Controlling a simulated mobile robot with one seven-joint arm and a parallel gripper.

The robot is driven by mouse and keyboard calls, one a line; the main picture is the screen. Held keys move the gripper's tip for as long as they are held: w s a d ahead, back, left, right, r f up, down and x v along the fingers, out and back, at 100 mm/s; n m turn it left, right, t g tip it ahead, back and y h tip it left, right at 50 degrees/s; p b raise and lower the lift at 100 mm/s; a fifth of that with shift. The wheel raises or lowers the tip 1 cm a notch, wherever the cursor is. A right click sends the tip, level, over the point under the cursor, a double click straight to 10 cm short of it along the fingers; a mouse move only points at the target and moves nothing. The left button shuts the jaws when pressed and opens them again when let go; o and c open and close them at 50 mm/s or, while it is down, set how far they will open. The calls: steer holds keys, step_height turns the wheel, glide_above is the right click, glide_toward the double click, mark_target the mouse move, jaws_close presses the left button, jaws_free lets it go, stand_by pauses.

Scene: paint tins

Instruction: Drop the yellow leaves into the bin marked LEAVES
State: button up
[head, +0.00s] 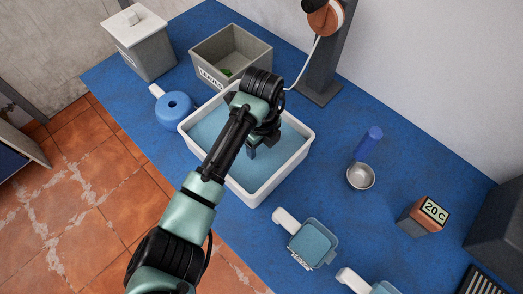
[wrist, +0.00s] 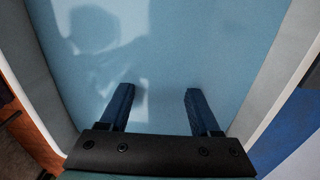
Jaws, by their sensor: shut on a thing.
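The bin marked LEAVES (head: 211,78) is an open grey box at the back of the blue table; a small green thing (head: 227,72) lies inside. My gripper (head: 256,148) is over the white-rimmed tray (head: 301,150) with a pale blue inside, in front of and right of that bin. In the wrist view, my gripper's blue fingers (wrist: 157,108) stand apart over the tray's blue bottom. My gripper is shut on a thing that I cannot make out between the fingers. I see no yellow leaves in either view; my arm hides part of the tray.
A metal cup (head: 360,177), a 20 C display (head: 430,213) and blue white-handled items (head: 312,243) are at right.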

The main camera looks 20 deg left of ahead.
mark_target(262, 153)
step_height(262, 153, up, 10)
stand_by(0.4)
stand_by(0.4)
